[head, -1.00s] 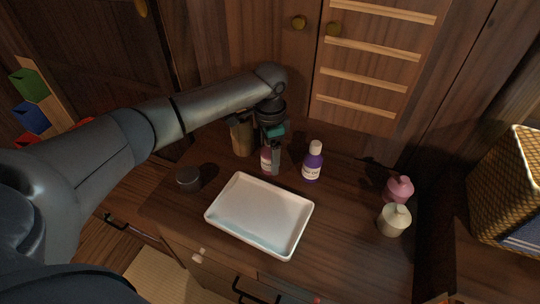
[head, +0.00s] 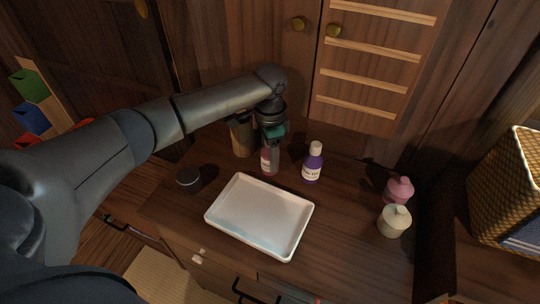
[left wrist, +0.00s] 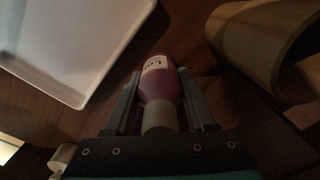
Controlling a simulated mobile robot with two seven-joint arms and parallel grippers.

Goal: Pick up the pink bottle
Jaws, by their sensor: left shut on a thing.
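The pink bottle (head: 266,162) stands on the dark wooden cabinet top behind the white tray, partly hidden by my left gripper (head: 271,160). In the left wrist view the pink bottle (left wrist: 160,85), with a white label and a pale cap, lies between the two fingers of my left gripper (left wrist: 160,95). The fingers are shut on it from both sides. In the head view the gripper points down over the bottle. I cannot tell whether the bottle's base touches the cabinet top. My right gripper is not in view.
A white tray (head: 233,230) lies in front of the bottle. A dark round jar (head: 188,179), a pink jar (head: 399,190) and a cream jar (head: 393,221) stand farther out.

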